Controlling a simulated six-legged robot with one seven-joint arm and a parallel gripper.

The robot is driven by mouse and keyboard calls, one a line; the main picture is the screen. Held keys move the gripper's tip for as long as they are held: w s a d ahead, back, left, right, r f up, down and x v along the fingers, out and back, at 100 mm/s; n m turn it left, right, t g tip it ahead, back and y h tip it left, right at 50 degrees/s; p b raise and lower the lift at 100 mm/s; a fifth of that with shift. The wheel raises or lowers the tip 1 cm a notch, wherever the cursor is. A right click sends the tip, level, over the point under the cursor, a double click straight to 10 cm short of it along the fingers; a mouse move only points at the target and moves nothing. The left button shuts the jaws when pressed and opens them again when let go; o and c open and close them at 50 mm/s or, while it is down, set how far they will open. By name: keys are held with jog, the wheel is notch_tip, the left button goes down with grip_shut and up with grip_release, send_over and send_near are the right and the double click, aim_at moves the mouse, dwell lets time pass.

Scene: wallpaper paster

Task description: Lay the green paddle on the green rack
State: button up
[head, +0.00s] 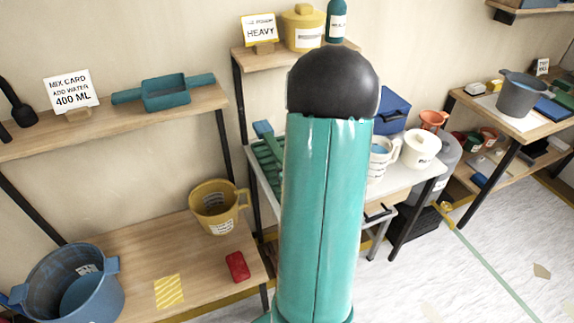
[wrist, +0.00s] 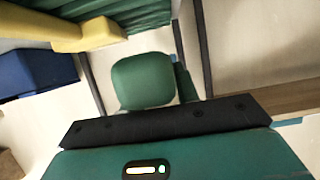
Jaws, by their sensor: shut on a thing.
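The green slatted rack (head: 267,165) lies on the white table in the head view, just left of my arm, which hides part of it. In the wrist view, a rounded dark green piece (wrist: 143,80), which looks like the green paddle, shows just beyond the black bar of my gripper (wrist: 165,118). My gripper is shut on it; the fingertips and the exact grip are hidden. The head view does not show the gripper or the paddle.
Left are a yellow jug (head: 217,205), red block (head: 237,266) and blue bucket (head: 70,285). A yellow thing (wrist: 85,36) shows in the wrist view.

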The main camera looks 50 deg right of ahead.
jog(key=shift+s+f, duration=0.25)
jog(key=shift+f, duration=3.5)
jog(key=shift+w+f, duration=0.1)
jog(key=shift+f, duration=0.6)
jog(key=o, duration=1.2)
jog(key=shift+a+r, duration=0.1)
